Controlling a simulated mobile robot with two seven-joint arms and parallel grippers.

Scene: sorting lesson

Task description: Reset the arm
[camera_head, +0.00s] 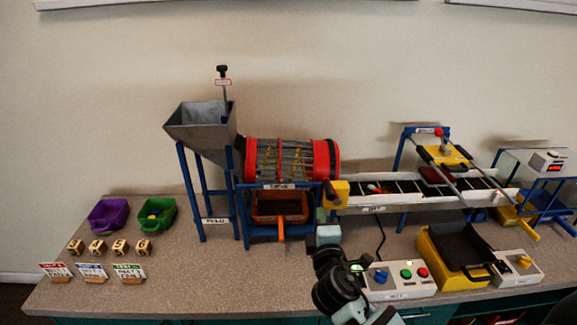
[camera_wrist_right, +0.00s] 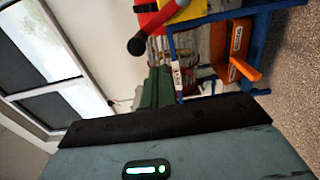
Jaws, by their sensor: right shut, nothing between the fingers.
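My right arm comes in from the bottom middle of the head view. Its gripper (camera_head: 321,215) is in front of the drum machine, close to the right side of the orange drawer; I cannot tell if it touches the frame. In the wrist view the greenish fingers (camera_wrist_right: 156,88) are together with nothing between them. The red-rimmed drum (camera_head: 290,160) and the blue frame (camera_wrist_right: 181,60) are just beyond the gripper. The orange drawer (camera_head: 280,207) with its handle also shows in the wrist view (camera_wrist_right: 236,55). My left gripper is not in view.
A grey hopper (camera_head: 203,120) stands left of the drum. A white conveyor (camera_head: 375,200) runs to the right. A control box (camera_head: 400,280) and a yellow bin (camera_head: 450,265) are right of my arm. Purple (camera_head: 108,215) and green (camera_head: 157,214) trays sit left.

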